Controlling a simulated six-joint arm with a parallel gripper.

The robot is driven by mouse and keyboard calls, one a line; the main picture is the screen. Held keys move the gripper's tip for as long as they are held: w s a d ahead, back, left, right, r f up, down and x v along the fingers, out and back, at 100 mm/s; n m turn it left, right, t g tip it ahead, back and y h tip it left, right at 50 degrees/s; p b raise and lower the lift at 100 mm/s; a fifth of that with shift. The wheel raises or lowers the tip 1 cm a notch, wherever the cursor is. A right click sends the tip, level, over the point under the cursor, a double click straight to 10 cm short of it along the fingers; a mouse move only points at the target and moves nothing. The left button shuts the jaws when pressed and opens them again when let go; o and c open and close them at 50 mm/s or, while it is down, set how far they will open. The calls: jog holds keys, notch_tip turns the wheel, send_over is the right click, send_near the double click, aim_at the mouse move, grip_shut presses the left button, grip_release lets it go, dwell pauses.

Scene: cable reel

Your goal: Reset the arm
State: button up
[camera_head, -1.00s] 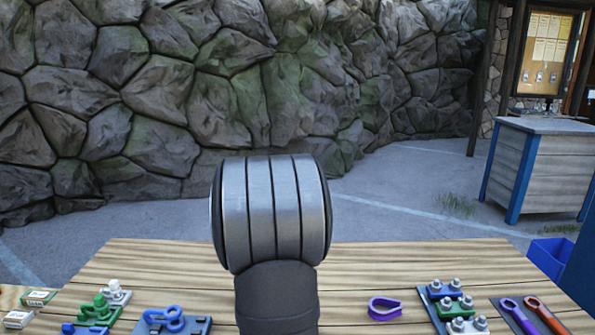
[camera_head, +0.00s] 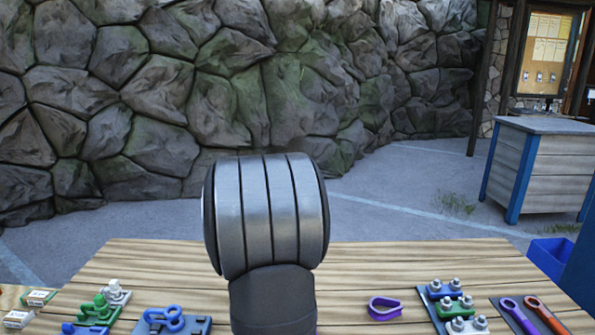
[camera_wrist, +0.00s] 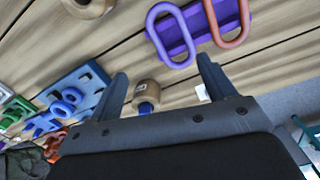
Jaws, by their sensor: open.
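My gripper (camera_wrist: 162,68) shows in the wrist view with its two fingers wide apart and nothing held between them. A small wooden cylinder (camera_wrist: 146,92) with a blue part under it appears between the fingers, over the table; I cannot tell its distance from them. In the head view my arm stands at the centre of the wooden table (camera_head: 360,262) and hides the gripper. A sliver of purple shows beside the arm at the bottom edge.
In the head view, blue (camera_head: 165,320) and green (camera_head: 95,308) fittings lie left. A purple loop (camera_head: 384,307), bolted clamps (camera_head: 447,300) and purple and orange tools (camera_head: 530,315) lie right. A blue bin (camera_head: 550,258) stands beyond. The table's back middle is clear.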

jog(key=a+f+m, duration=0.2)
jog(key=a+m, duration=1)
jog(key=m, duration=0.3)
jog(key=shift+s+a, duration=0.2)
jog(key=shift+s, duration=0.2)
dwell(0.5)
